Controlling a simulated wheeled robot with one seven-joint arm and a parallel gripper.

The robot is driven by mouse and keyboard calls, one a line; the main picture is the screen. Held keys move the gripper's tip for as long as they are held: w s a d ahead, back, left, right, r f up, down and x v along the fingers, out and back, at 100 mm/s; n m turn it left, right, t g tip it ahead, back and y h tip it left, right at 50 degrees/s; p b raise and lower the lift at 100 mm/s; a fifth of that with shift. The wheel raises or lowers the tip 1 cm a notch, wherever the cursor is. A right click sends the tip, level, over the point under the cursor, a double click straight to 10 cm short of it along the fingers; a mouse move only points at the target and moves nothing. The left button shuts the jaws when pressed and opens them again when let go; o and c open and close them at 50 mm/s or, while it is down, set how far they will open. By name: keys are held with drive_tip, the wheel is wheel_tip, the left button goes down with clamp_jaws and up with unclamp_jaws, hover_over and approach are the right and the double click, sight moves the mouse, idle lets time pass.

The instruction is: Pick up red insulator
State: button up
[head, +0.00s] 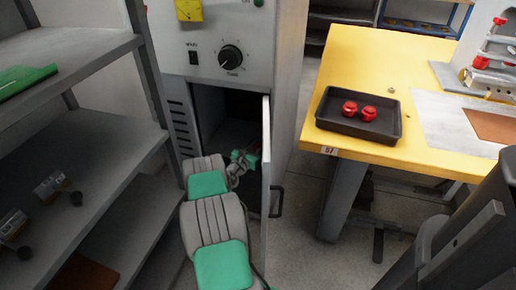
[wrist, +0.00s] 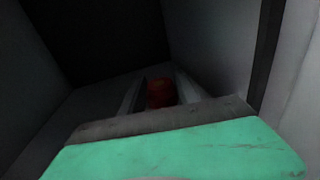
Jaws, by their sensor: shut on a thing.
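A red insulator (wrist: 160,93) shows in the wrist view between the two fingers of my gripper (wrist: 158,98). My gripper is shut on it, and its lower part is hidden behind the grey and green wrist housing. In the head view my gripper (head: 240,160) is at the open lower compartment of the grey cabinet, and the insulator in it cannot be made out there. Two more red insulators (head: 350,109) (head: 369,114) stand in a black tray on the yellow table.
The cabinet door (head: 265,185) stands open just right of my arm. The dark compartment (head: 222,115) has walls close around the gripper. The black tray (head: 341,133) sits on the yellow table (head: 395,70). Grey shelves (head: 90,110) stand close on the left.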

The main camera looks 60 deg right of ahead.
clamp_jaws()
